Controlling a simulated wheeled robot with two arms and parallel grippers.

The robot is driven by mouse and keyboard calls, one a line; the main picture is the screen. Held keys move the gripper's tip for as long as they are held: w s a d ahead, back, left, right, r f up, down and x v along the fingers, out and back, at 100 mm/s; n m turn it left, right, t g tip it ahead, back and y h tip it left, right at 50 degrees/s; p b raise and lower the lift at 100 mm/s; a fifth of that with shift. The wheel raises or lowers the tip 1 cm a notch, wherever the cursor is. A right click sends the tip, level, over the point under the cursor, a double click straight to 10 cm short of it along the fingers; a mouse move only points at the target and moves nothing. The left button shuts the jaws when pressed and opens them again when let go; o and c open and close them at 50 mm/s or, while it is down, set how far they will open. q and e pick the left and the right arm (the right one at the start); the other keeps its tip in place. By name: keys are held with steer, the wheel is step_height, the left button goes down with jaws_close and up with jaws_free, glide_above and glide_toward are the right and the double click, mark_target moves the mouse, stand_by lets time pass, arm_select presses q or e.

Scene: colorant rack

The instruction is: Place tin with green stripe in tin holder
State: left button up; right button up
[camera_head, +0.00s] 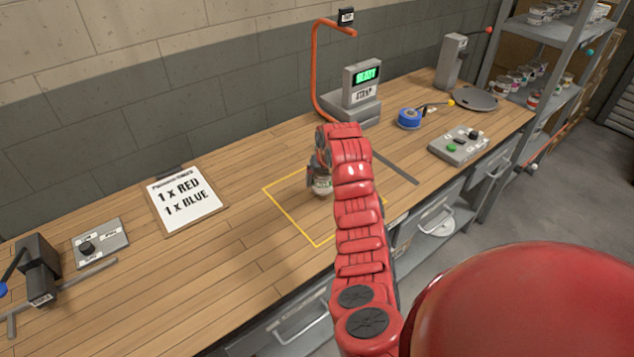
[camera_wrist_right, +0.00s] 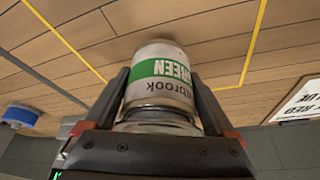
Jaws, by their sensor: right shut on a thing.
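The tin with the green stripe (camera_wrist_right: 163,75) has a pale body and the word GREEN upside down in the wrist view. My right gripper (camera_wrist_right: 160,105) is shut on it, with one dark finger on each side. In the head view the tin (camera_head: 322,184) hangs from my right gripper (camera_head: 315,174), over or on the yellow outlined square on the bench. I cannot tell whether it touches the wood. My red right arm hides part of the square. I cannot make out which object is the tin holder. My left gripper is not in view.
A clipboard (camera_head: 184,199) reading 1 x RED, 1 x BLUE lies left of the yellow square. A grey device with a green display (camera_head: 367,76) and an orange stand (camera_head: 315,65) are behind. Blue tape (camera_head: 409,118) and a button box (camera_head: 459,144) lie right. Bench left of the clipboard holds a switch box (camera_head: 99,243).

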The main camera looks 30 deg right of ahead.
mark_target(324, 186)
steer(key=shift+w+d+r, duration=0.1)
steer(key=shift+w+d, duration=0.05)
steer(key=shift+d, duration=0.1)
step_height(324, 186, down, 4)
steer(key=shift+r+p, duration=0.25)
steer(key=shift+p, duration=0.75)
steer(key=shift+f, duration=0.1)
steer(key=o, duration=1.3)
steer(key=shift+f, duration=0.1)
